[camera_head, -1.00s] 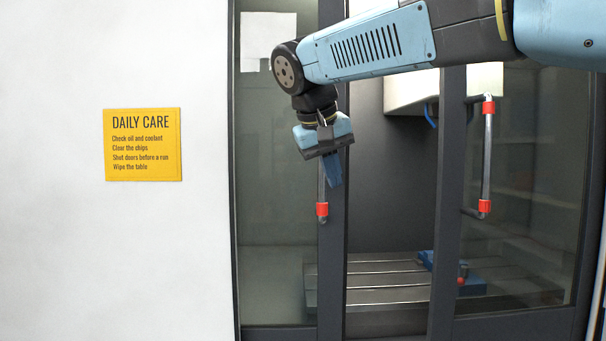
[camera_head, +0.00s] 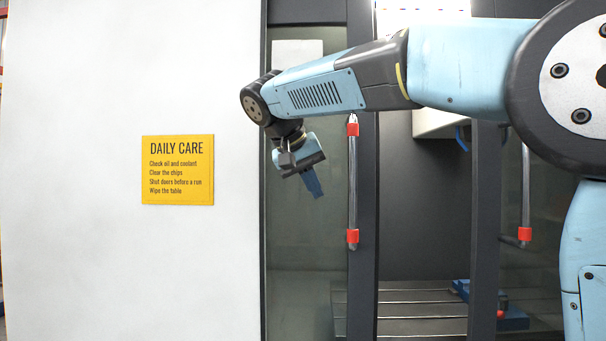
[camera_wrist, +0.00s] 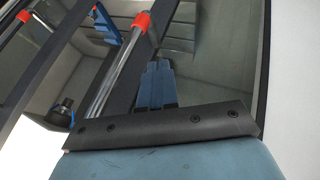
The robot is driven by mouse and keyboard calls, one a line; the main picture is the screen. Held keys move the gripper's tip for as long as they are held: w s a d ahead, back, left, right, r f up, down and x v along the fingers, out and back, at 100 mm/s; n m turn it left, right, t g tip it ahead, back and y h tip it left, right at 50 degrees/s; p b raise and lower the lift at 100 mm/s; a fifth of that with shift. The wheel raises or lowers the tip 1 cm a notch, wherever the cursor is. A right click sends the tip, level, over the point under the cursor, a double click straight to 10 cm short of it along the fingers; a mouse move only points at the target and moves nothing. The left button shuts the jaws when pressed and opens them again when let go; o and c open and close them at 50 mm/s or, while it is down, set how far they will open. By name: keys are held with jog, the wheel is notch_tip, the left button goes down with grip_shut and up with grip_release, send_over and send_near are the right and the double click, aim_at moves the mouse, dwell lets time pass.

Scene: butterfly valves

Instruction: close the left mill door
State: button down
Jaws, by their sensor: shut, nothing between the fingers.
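The left mill door (camera_head: 305,225) is a dark-framed glass panel beside the white wall. Its vertical steel handle (camera_head: 352,190) has red ends and stands on the door's right frame. A gap lies between this door and the right door's frame (camera_head: 485,190). My gripper (camera_head: 314,187) is shut and empty in front of the left door's glass, left of the handle and apart from it in the picture. In the wrist view my gripper's blue fingers (camera_wrist: 157,85) point away, with the handle (camera_wrist: 118,65) close beside them on the left. Depth between them is hard to tell.
The right door's handle (camera_head: 525,195) is partly behind my arm. The slotted table (camera_head: 420,308) with a blue vise (camera_head: 510,318) shows inside the gap. A yellow care sign (camera_head: 178,170) is on the white wall at the left, which is otherwise clear.

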jog(key=w+d+f, duration=0.2)
jog(key=d+f, duration=0.1)
jog(key=d, duration=0.2)
jog(key=shift+w+d, duration=0.15)
jog(key=shift+d, duration=0.15)
